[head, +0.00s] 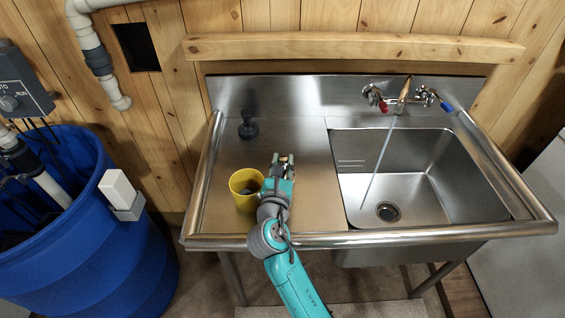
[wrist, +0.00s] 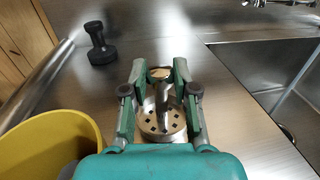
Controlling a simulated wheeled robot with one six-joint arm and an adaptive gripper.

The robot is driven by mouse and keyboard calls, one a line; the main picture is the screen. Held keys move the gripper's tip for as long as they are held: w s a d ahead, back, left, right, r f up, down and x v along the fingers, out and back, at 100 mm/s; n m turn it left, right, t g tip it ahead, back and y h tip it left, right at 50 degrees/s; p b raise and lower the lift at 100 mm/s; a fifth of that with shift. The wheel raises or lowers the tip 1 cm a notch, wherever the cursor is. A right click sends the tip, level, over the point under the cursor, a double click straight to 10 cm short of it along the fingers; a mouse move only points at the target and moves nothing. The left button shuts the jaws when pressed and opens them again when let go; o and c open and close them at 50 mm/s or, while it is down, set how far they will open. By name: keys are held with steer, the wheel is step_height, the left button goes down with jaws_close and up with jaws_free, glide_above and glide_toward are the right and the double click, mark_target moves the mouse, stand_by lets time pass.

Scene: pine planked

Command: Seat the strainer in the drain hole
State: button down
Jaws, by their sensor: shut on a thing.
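The strainer (wrist: 160,125) is a round metal piece with square holes and an upright stem. My gripper (wrist: 160,72) is shut on its stem, over the drainboard in the wrist view. In the head view my gripper (head: 283,160) is above the drainboard, left of the basin, and the strainer is hard to make out there. The drain hole (head: 388,211) is a dark round opening in the basin floor, to the right of and nearer than my gripper. I cannot tell whether the strainer touches the drainboard.
A yellow cup (head: 240,197) stands close left of my gripper. A black knobbed object (head: 248,128) stands farther back on the drainboard (head: 300,210). The basin (head: 450,190) has raised walls. A thin pale stream runs from the tap (head: 403,92) into it.

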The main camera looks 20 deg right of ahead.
steer(key=shift+f, duration=0.1)
steer(key=c, duration=1.2)
jaws_free()
